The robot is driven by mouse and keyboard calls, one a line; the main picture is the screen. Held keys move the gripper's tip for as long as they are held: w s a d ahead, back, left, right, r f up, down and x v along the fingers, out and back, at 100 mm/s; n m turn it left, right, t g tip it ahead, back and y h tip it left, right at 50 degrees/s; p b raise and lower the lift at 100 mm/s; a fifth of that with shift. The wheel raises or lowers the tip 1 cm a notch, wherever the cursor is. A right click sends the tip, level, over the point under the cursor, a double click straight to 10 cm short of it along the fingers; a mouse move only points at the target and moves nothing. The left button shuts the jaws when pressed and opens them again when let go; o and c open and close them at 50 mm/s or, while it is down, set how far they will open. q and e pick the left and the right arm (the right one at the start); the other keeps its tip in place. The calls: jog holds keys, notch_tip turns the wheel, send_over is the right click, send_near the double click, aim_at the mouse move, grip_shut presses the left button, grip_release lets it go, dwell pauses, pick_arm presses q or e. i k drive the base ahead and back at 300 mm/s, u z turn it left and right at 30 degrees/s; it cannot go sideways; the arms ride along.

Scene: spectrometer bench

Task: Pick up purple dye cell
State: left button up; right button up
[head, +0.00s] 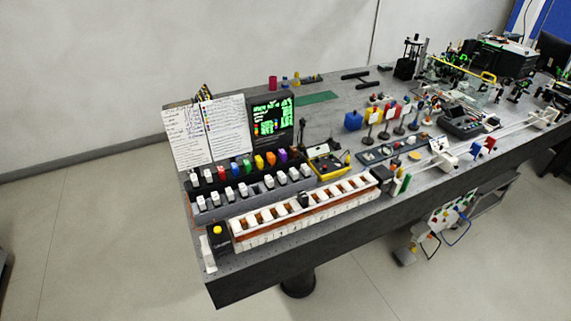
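The purple dye cell (282,156) stands upright near the right end of a row of coloured cells on the bench. An orange cell (271,159) is just to its left, and a dark cell (293,153) is to its right. A row of white-topped pieces (244,189) stands in front of the coloured row. Neither of my grippers shows in the head view. Nothing covers the upper part of the purple cell.
The grey bench (240,286) runs from front left to back right. A white slotted rack (305,214) lies along its front edge. Handwritten sheets (208,131) and a green-lit screen (271,120) stand behind the cells. A yellow device (325,164) sits to their right. Open floor lies in front.

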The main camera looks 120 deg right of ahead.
aim_at(282, 155)
jog(key=z, duration=1.9)
